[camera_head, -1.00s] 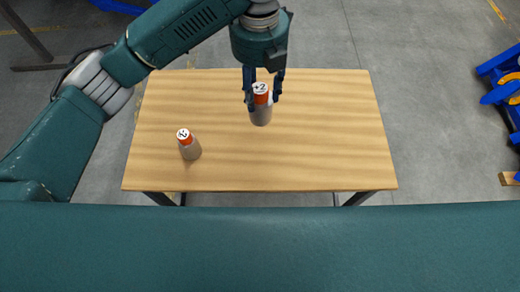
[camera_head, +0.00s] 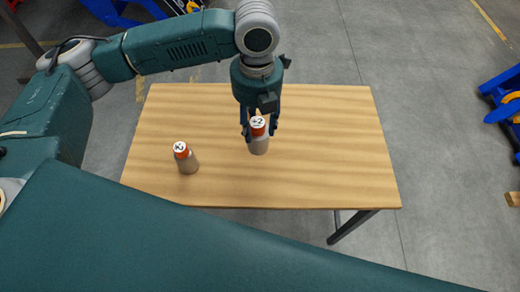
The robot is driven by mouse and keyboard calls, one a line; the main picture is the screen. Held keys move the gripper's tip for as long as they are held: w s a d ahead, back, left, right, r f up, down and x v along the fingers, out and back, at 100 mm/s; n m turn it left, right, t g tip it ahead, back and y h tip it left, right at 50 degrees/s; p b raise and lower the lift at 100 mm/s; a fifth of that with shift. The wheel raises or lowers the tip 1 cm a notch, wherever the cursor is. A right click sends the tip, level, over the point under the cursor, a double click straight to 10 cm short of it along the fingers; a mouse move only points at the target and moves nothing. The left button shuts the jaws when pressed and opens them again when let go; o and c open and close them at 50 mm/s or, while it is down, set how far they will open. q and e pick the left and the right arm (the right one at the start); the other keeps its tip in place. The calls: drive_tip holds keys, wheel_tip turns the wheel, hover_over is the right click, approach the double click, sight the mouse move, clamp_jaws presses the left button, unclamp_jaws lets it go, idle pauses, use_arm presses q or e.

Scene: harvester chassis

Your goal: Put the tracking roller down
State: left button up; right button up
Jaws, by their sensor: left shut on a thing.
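The tracking roller (camera_head: 259,146) is a grey-brown cylinder with an orange collar and a white top marked "+2". It is upright over the middle of the wooden table (camera_head: 330,150). My left gripper (camera_head: 259,127) comes down from above and is shut on its orange upper part. I cannot tell whether the roller's base touches the table top. A second, similar roller (camera_head: 187,161) stands on the table to the left, apart from the gripper. My right gripper is not in view.
The right half of the table and its back left are clear. Blue metal frames with yellow parts (camera_head: 505,105) stand on the grey floor at the right, and another blue structure (camera_head: 125,12) is at the top left. A dark table leg (camera_head: 350,226) shows at the front.

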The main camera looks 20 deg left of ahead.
use_arm(q)
wheel_tip(320, 180, down, 12)
drive_tip(key=p, duration=0.1)
drive_tip(key=shift+r, duration=0.2)
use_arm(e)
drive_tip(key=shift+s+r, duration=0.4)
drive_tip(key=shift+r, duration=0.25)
use_arm(q)
drive_tip(key=shift+f, duration=0.15)
drive_tip(key=o, duration=1.4)
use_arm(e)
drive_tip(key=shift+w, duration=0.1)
use_arm(q)
wheel_tip(320, 180, up, 12)
drive_tip(key=shift+r+b, duration=0.15)
drive_tip(key=shift+b, duration=0.45)
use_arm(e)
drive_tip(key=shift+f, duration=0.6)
